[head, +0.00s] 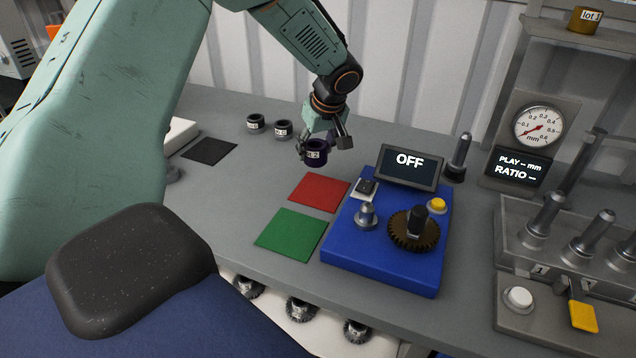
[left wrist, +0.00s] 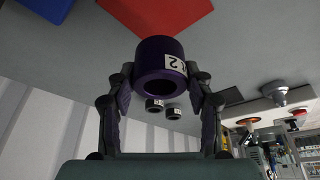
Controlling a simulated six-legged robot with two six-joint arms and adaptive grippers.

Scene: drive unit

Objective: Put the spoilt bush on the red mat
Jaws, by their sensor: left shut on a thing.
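My left gripper (head: 322,147) is shut on a dark purple bush (head: 314,152) with a white label ending in 2. The bush also shows in the left wrist view (left wrist: 158,52), between the two fingers, with its open bore facing the camera. It is held above the bench, behind the red mat in the head view. The red mat (head: 319,193) lies flat and bare on the grey bench; it also shows in the left wrist view (left wrist: 160,12), beyond the bush. My right gripper is not in view.
Two dark labelled bushes (head: 256,123) (head: 282,129) stand to the left on the bench. A green mat (head: 290,234) lies in front of the red one, a black mat (head: 209,151) at left. A blue drive unit (head: 380,255) with a gear and OFF screen stands close at right.

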